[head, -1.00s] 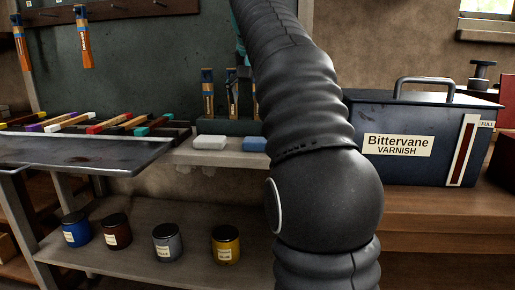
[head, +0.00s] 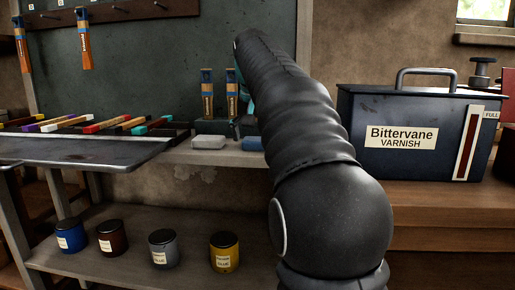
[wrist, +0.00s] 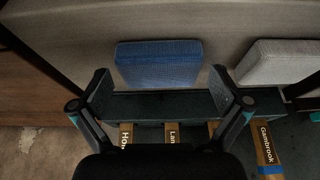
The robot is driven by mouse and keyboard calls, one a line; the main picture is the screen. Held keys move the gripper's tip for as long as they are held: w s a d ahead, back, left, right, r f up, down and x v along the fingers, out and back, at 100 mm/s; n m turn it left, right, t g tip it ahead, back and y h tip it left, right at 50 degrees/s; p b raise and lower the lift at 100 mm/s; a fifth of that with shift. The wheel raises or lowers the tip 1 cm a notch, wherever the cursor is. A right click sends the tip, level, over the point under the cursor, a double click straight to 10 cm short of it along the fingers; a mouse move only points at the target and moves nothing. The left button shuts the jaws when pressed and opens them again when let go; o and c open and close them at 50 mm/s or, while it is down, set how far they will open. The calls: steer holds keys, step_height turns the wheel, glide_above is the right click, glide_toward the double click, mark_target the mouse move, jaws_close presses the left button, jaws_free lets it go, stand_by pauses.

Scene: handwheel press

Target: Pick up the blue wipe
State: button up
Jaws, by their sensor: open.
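The blue wipe (head: 252,143) is a flat blue block lying on the grey shelf, just left of my arm in the head view. In the wrist view the blue wipe (wrist: 158,64) lies at the upper middle, between and a little beyond the fingertips. My gripper (wrist: 160,88) is open and empty, with one finger on either side of the wipe's width. No contact with the wipe shows. In the head view my gripper is mostly hidden behind my arm.
A pale grey wipe (head: 208,142) lies left of the blue one. A dark rack with labelled wooden-handled tools (head: 207,95) stands just behind. A metal tray (head: 80,150) with coloured sticks is at left. A varnish box (head: 410,135) stands at right.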

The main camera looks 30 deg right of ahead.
mark_target(257, 139)
steer(key=c, duration=0.9)
steer(key=shift+r, duration=0.15)
step_height(257, 139, up, 10)
steer(key=p, duration=0.5)
steer(key=shift+o, duration=1.3)
steer(key=shift+c, duration=1.1)
steer(key=shift+a, duration=0.1)
